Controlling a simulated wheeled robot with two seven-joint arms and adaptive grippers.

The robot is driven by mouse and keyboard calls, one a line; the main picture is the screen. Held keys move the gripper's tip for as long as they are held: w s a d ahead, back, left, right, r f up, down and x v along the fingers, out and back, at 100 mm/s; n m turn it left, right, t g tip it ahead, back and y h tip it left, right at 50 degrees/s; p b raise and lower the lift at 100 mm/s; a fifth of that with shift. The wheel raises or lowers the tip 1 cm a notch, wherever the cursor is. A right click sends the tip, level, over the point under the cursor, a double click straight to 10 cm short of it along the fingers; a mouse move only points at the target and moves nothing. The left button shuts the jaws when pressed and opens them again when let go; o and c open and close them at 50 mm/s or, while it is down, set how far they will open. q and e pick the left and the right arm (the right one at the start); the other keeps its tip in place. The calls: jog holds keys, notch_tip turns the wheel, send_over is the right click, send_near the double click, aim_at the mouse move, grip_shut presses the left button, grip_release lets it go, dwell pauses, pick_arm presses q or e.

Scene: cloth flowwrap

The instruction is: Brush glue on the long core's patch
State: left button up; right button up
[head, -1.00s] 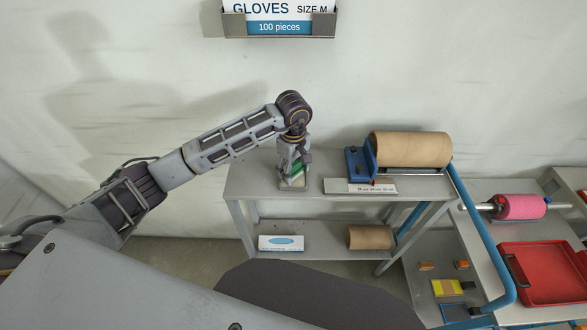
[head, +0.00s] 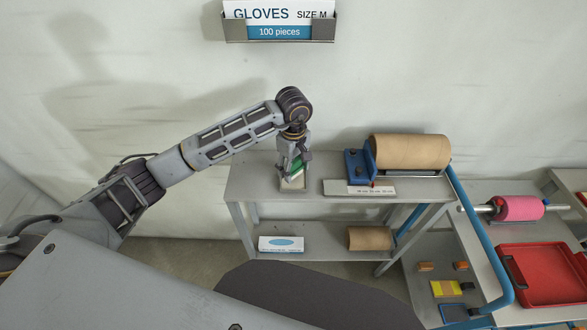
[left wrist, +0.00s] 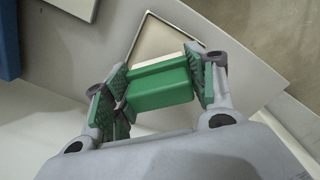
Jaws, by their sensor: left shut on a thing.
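My left gripper (head: 292,163) is shut on a green-handled brush (head: 297,166), just above a shallow tray with a cream surface (head: 294,184). In the left wrist view the brush (left wrist: 160,88) sits between the two finger pads, with a pale edge towards the tray (left wrist: 153,42). Whether the brush touches the cream surface cannot be told. My right gripper is not in view.
A ruler-like strip (head: 360,187) lies before the blue holder (head: 358,165). A short core (head: 370,238) and a tissue box (head: 281,244) are on the lower shelf. A cart at right holds a pink roll (head: 520,207) and a red tray (head: 545,275).

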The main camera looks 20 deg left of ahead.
aim_at(294, 162)
pick_arm(q)
jog(key=shift+r+p, duration=0.85)
jog(key=shift+r, duration=1.65)
jog(key=shift+f, duration=0.1)
